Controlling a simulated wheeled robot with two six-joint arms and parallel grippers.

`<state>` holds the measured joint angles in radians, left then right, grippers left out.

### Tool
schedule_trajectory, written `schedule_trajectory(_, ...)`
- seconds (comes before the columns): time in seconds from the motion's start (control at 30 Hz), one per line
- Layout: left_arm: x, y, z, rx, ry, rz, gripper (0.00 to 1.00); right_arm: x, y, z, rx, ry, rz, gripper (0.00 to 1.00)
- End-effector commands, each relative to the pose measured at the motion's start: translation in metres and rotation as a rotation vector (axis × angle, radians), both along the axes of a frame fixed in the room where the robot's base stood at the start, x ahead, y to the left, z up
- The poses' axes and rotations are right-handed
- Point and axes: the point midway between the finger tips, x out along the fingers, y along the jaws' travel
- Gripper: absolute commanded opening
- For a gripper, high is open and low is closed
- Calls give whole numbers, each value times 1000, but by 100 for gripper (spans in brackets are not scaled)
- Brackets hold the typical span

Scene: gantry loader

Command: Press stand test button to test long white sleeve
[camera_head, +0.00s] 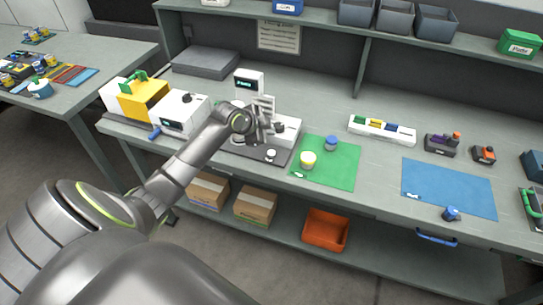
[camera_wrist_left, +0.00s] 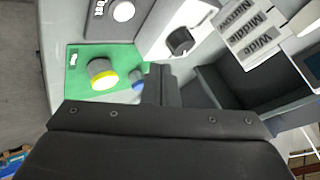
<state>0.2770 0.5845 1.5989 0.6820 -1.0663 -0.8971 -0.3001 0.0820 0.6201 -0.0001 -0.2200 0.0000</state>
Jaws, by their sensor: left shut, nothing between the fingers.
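The test stand (camera_head: 289,133) is a white unit with a dark base, a small display (camera_head: 249,84) and a black knob (camera_wrist_left: 180,41). Its round white button (camera_head: 271,155) is at the front; in the left wrist view the button (camera_wrist_left: 123,11) has a "Test" label beside it. My left gripper (camera_head: 264,133) is over the stand, shut and empty; its fingers (camera_wrist_left: 161,84) point towards the stand, apart from the button. I cannot identify the long white sleeve for certain; my gripper hides part of the stand.
A blue piece (camera_head: 331,143) is also on the green mat. A white and yellow machine (camera_head: 145,99) stands left of the stand. A white tray (camera_head: 381,130) and a blue mat (camera_head: 447,188) lie to the right. Bench surface between the mats is clear.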

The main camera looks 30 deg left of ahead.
Motion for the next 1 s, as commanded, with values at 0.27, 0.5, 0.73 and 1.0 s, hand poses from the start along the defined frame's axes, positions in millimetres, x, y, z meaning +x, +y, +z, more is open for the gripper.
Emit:
schedule_trajectory(0.27, 0, 0, -43, 0, 0, 0, 0, 0, 0, -41, 0, 0, 0, 76)
schedule_trajectory(0.5, 0, 0, -62, 1, 1, 1, 0, 0, 1, -53, 2, 0, -1, 76)
schedule_trajectory(0.73, 0, 0, -63, 0, 0, 0, 0, 0, 3, -52, 4, 0, -2, 76)
schedule_trajectory(1.0, 0, 0, -63, 0, 0, 0, 0, 0, 3, -52, 4, 0, -2, 76)
